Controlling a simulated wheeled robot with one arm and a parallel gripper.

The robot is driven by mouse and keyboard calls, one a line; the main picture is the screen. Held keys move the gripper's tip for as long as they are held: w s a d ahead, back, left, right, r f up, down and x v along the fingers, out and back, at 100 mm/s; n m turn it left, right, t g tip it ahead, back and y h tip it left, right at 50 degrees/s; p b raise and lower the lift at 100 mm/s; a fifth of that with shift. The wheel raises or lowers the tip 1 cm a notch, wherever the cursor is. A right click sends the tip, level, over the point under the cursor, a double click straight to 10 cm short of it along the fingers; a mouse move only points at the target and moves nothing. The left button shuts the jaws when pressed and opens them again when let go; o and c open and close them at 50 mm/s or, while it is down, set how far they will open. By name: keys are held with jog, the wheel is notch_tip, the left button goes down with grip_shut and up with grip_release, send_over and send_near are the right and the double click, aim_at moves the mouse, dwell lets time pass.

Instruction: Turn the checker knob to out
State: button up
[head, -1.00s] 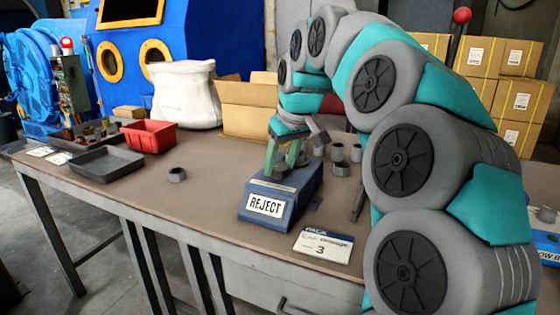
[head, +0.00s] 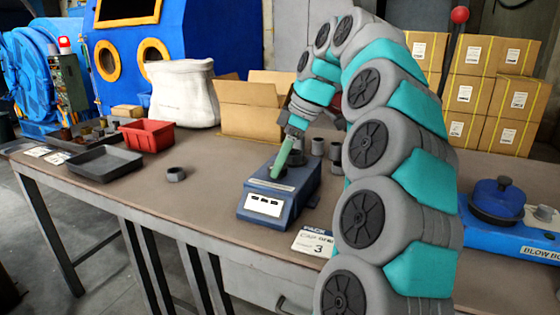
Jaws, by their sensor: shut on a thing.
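The checker (head: 277,203) is a blue box near the table's front edge. Its white front display (head: 264,205) shows short dark dashes. My gripper (head: 279,173) points down at the top of the checker, its green fingers seen nearly edge-on. It is shut on a small dark round piece on the checker's top, which seems to be the knob. The fingers hide most of this piece, and I cannot read its setting.
A white card (head: 313,243) lies right of the checker. Several grey metal caps (head: 336,151) stand behind it. A single cap (head: 176,174), a black tray (head: 105,163) and a red bin (head: 147,135) are to the left. A blue unit (head: 500,220) stands at right.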

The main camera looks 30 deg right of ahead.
jog(key=shift+f+n+g, duration=0.1)
jog(key=shift+n+g, duration=0.2)
jog(key=shift+n, duration=0.3)
jog(key=o, duration=1.4)
jog(key=shift+c, duration=0.2)
